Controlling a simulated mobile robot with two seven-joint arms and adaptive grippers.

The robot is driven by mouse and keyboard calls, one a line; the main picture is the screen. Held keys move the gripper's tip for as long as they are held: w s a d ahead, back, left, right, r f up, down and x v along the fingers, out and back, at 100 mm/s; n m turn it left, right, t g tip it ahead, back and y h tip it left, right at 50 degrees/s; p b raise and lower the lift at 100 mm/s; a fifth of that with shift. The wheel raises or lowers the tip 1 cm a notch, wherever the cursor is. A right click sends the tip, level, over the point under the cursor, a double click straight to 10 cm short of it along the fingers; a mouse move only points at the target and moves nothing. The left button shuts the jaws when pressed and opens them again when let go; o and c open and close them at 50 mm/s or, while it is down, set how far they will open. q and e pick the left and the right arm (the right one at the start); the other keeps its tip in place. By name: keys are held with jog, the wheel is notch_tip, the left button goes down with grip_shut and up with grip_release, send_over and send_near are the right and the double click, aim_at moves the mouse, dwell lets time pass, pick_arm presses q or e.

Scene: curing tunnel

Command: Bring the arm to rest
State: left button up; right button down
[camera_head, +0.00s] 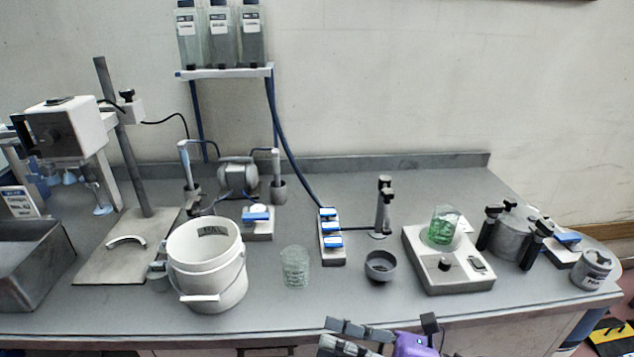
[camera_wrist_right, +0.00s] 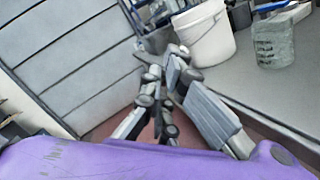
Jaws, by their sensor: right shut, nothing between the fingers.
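My right gripper (camera_head: 332,332) is low at the bottom edge of the head view, in front of the bench (camera_head: 130,325), with its purple wrist housing to the right of its fingers. The fingers point left and hold nothing. In the right wrist view the gripper (camera_wrist_right: 161,65) shows with its fingers drawn together and empty, over the floor beside the bench front. It appears apart from everything on the bench. My left gripper is in neither view.
A white bucket (camera_head: 205,270), a glass beaker (camera_head: 295,268) and a small grey bowl (camera_head: 380,267) stand near the front. A metal pot (camera_head: 514,238) is at right. The front strip of bench is clear.

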jog(key=s+d+f+m+t+h+p, duration=0.1)
jog(key=d+f+m+t+h, duration=0.5)
jog(key=m, duration=0.9)
jog(key=s+d+f+m+t+h+p, duration=0.1)
jog(key=s+d+f+m+t+h, duration=0.15)
jog(key=d+f+m+h, duration=0.85)
pick_arm(q)
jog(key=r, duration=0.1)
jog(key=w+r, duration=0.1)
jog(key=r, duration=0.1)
jog(key=shift+p, duration=0.35)
pick_arm(e)
jog(key=s+f+m+g, duration=0.2)
jog(key=s+f+m, duration=0.3)
jog(key=s+m, duration=0.3)
jog(key=s+f+m+g, duration=0.3)
jog(key=s+f+m, duration=0.3)
jog(key=s+m, duration=0.2)
jog(key=shift+s+a+f+g, duration=0.25)
jog(key=shift+s+g, duration=0.05)
jog(key=shift+g, duration=0.05)
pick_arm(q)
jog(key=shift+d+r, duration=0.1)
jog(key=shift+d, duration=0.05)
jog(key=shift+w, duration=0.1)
